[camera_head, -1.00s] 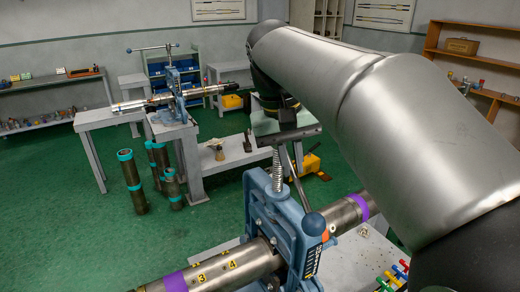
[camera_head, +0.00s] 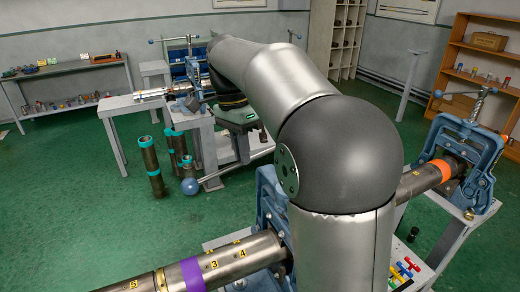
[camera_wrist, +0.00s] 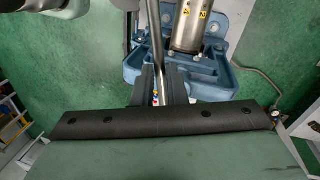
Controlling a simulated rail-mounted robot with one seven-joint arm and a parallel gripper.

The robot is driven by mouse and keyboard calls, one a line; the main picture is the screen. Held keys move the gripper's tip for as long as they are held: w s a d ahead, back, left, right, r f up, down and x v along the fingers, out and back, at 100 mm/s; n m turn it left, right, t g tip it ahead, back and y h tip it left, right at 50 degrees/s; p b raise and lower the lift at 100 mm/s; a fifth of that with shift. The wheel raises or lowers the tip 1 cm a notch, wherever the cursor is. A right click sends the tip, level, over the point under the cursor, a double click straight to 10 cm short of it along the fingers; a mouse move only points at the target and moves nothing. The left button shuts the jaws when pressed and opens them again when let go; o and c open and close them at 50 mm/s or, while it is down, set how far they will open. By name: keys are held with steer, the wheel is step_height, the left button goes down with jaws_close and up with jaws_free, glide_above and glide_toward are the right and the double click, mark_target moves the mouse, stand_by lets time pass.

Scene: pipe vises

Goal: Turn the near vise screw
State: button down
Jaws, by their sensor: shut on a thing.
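The near blue vise (camera_head: 268,200) stands at lower centre in the head view, largely hidden behind my arm. It clamps a steel pipe (camera_head: 225,262) with a purple band and yellow numbers. A blue ball (camera_head: 190,186), the end of the vise's handle, shows to the left of the vise. In the wrist view, my gripper (camera_wrist: 161,88) is shut on the slim metal handle bar (camera_wrist: 157,45), which runs up between its dark fingers. The blue vise body (camera_wrist: 215,75) and a pipe (camera_wrist: 189,28) lie beyond. In the head view my fingers cannot be made out.
Another blue vise (camera_head: 465,150) holds the orange-banded pipe end (camera_head: 425,178) at right. A third vise (camera_head: 190,72) stands on a far bench. Several upright pipes (camera_head: 152,165) stand on the green floor. Coloured small tools (camera_head: 404,268) lie at lower right.

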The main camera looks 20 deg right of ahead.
steer(key=w+m, duration=0.3)
steer(key=w, duration=0.1)
steer(key=shift+w+a+r+m+y, duration=0.1)
steer(key=shift+w+r+m+y, duration=0.1)
steer(key=shift+w+m+y, duration=0.2)
steer(key=c, duration=1.9)
jaws_free()
steer(key=shift+s+a, duration=0.1)
steer(key=o, duration=0.4)
steer(key=shift+o, duration=0.2)
steer(key=shift+f, duration=0.1)
step_height(320, 180, up, 7)
steer(key=w, duration=0.1)
steer(key=shift+w+r, duration=0.2)
